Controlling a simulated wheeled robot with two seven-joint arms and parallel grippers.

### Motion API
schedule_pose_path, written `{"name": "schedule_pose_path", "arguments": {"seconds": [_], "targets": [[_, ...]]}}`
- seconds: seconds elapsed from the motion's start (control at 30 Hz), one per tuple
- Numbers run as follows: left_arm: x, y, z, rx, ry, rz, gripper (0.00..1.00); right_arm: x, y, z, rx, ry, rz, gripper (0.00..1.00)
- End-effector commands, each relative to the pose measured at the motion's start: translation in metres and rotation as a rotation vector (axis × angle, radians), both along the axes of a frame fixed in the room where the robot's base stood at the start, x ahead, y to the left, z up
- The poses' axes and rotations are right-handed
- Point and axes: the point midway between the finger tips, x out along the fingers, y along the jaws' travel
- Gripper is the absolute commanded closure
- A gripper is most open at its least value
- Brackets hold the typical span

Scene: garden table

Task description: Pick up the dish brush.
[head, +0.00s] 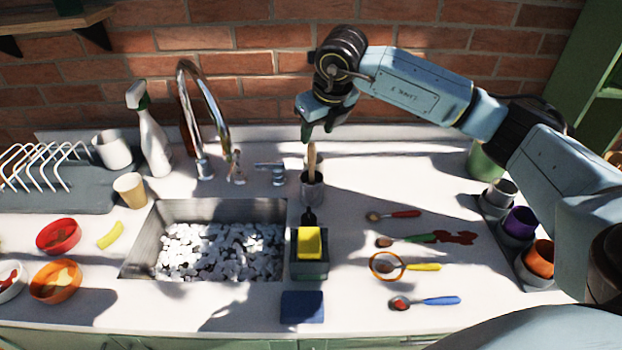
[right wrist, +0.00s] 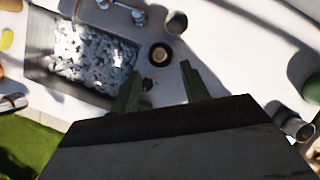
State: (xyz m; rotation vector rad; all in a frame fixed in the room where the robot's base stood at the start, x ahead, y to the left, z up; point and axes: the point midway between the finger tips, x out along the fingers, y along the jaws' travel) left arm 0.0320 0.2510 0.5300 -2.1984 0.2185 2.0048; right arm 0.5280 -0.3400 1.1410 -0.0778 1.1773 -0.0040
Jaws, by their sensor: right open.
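The dish brush (head: 312,158) stands upright with its wooden handle up in a grey cup (head: 312,192), right of the sink's back corner; its lower end is hidden in the cup. My right gripper (head: 317,132) is open and empty, fingers down, just above the handle's top. In the right wrist view, a pale round end in a dark ring, seemingly the brush (right wrist: 159,56), lies just beyond the gap between the fingertips of the right gripper (right wrist: 161,68). Touching cannot be seen. My left gripper is not in view.
The tap (head: 196,110) and sink (head: 145,245) are left of the cup. A caddy with a yellow sponge (head: 309,242) stands in front, with a blue cloth or sponge (head: 302,307) nearer. Several spoons (head: 430,267) lie to the right. The brick wall is behind.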

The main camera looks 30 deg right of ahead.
Motion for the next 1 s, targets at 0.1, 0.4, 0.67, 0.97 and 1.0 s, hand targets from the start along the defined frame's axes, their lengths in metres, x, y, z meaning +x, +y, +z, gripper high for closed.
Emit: {"name": "schedule_pose_path", "arguments": {"seconds": [0.1,0.4,0.67,0.97,1.0], "targets": [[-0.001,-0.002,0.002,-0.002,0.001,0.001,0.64,0.008,-0.001,-0.019,0.001,0.002,-0.001,0.55],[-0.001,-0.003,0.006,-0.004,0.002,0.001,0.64,0.016,-0.001,-0.043,0.001,0.002,0.002,0.55],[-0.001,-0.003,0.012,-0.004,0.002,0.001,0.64,0.029,-0.003,-0.077,0.003,0.001,0.001,0.55],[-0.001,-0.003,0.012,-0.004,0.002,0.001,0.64,0.031,-0.003,-0.082,0.002,-0.001,0.003,0.55],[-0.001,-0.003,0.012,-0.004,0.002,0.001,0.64,0.031,-0.003,-0.082,0.002,-0.001,0.003,0.60]]}}
